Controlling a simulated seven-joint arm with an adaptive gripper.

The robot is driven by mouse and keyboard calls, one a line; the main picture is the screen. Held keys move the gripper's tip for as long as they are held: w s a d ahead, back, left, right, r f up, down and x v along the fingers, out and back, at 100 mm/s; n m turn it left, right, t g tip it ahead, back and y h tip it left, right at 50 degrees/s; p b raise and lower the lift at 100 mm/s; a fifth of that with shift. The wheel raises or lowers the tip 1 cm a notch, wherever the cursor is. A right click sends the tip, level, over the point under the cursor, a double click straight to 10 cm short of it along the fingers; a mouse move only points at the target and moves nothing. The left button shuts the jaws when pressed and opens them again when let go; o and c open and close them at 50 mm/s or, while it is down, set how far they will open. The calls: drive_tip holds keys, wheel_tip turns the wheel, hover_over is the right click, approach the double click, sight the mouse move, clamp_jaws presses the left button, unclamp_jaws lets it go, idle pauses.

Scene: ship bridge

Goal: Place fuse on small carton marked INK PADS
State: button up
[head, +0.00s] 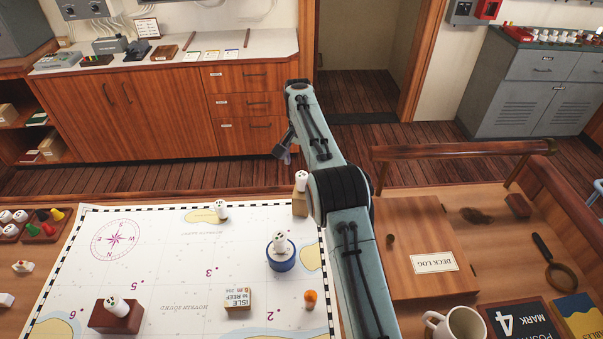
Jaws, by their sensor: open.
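Several white, fuse-like cylinders with dark spots on top stand on the chart table. One fuse (302,181) is on a small tan carton (300,207) beside my arm; any lettering on it is not legible. Another white piece (281,241) is on a blue round tin (281,263), one (221,210) is on the chart, and one (115,306) is on a dark red block (115,319). A printed carton (238,299) lies near the front; I cannot read INK PADS on it. My gripper (284,149) shows only partly left of my arm, apart from these things and open.
The chart (180,270) covers the table's middle. An orange peg (310,299) stands near its front. Right of my arm are a deck log (425,240), a mug (458,325) and a magnifier (562,278). A rack of coloured pieces (40,232) is at left.

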sight(301, 179)
drive_tip(key=s+d+r+n, duration=0.1)
drive_tip(key=s+d+r, duration=0.2)
drive_tip(key=s+r, duration=0.7)
drive_tip(key=s+d+r+n, duration=0.1)
drive_tip(key=s+r, duration=0.3)
drive_tip(key=s, duration=0.4)
drive_tip(key=s+f+n, duration=0.1)
drive_tip(key=s+f, duration=0.2)
drive_tip(key=s, duration=0.9)
drive_tip(key=s+f+n+g+y, duration=0.1)
drive_tip(key=s+f, duration=0.2)
drive_tip(key=s, duration=1)
drive_tip(key=shift+d+f+g, duration=0.25)
drive_tip(key=shift+d+g, duration=0.05)
